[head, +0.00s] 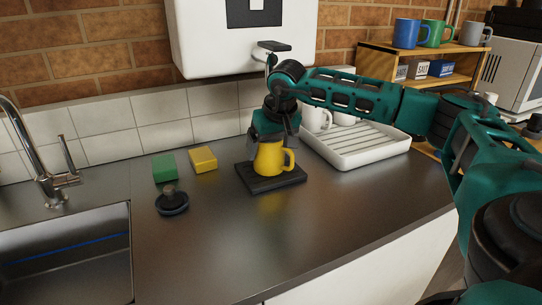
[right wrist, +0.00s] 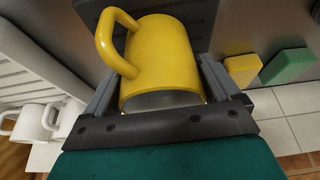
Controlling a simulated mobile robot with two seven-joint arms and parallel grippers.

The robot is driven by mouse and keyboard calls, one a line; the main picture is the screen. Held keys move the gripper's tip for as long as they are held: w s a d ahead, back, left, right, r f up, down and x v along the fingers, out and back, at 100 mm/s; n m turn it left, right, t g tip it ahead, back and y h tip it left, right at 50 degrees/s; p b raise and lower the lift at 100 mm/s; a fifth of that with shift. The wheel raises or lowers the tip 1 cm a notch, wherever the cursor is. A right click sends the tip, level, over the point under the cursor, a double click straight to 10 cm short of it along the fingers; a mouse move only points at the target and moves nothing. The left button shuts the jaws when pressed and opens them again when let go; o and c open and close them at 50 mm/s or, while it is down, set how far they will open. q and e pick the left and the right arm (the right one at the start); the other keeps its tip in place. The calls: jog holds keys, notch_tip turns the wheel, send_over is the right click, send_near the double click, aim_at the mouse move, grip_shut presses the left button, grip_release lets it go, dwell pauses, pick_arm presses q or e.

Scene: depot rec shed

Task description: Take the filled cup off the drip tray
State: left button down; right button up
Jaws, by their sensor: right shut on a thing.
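The yellow cup (head: 268,159) is upright over the black drip tray (head: 290,183), its handle to the right. I cannot tell whether its base touches the tray. My right gripper (head: 274,143) comes down from above and behind and is shut on the cup. In the right wrist view the yellow cup (right wrist: 165,55) sits between the two fingers, with its pale inside partly showing; its contents cannot be made out. My left gripper is not in view.
A white wall unit with a tap (head: 270,48) hangs above the tray. A white dish rack (head: 360,152) with white mugs stands right. A green block (head: 164,168), a yellow sponge (head: 203,159) and a dark round stopper (head: 171,202) lie left, near the sink (head: 65,265). The front counter is clear.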

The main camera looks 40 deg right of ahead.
jog(key=c, duration=0.6)
jog(key=shift+r, duration=0.1)
jog(key=shift+c, duration=0.8)
jog(key=shift+r, duration=0.1)
